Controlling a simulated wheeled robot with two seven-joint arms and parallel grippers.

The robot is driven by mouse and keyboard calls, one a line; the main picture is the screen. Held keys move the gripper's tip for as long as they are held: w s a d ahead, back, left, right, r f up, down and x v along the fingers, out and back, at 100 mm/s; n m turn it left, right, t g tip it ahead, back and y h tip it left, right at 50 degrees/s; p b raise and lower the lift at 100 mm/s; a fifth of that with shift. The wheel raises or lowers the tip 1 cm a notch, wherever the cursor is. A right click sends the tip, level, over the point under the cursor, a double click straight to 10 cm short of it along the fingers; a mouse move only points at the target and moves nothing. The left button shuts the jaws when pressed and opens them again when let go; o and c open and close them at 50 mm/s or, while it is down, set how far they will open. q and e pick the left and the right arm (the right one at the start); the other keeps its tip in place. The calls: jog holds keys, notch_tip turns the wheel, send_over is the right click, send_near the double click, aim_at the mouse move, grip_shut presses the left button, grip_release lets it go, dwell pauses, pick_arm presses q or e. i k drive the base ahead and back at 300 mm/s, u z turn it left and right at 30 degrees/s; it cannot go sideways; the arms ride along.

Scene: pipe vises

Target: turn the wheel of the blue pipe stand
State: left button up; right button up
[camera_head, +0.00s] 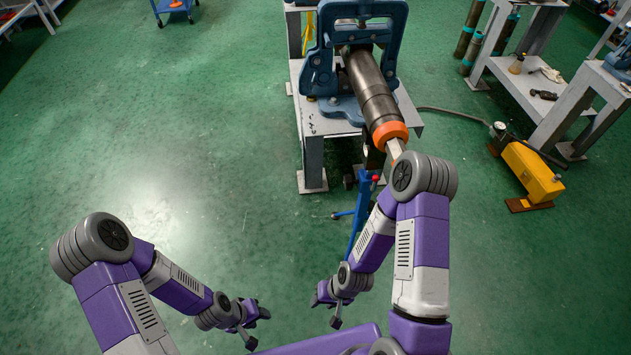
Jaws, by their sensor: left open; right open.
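The blue pipe stand (360,217) stands on the floor under the outer end of the pipe (371,92), in front of the grey bench. It has a thin blue post, low blue feet and a small red knob near the top. My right arm covers part of it, and I cannot make out its wheel clearly. My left gripper (257,328) is open and empty, low at the bottom centre, left of the stand. My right gripper (325,311) is open and empty, nearer to me than the stand and apart from it.
A blue pipe vise (320,70) on a grey bench (313,155) holds the pipe, which has an orange ring (390,134). A yellow pump unit (532,174) with a hose sits right. Grey shelving (520,75) stands at the upper right. The green floor at left is clear.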

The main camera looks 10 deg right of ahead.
aim_at(348, 181)
jog(key=u, duration=0.65)
jog(key=i, duration=3.35)
jog(key=z, duration=3.45)
jog(key=i, duration=0.5)
jog(key=u, duration=0.05)
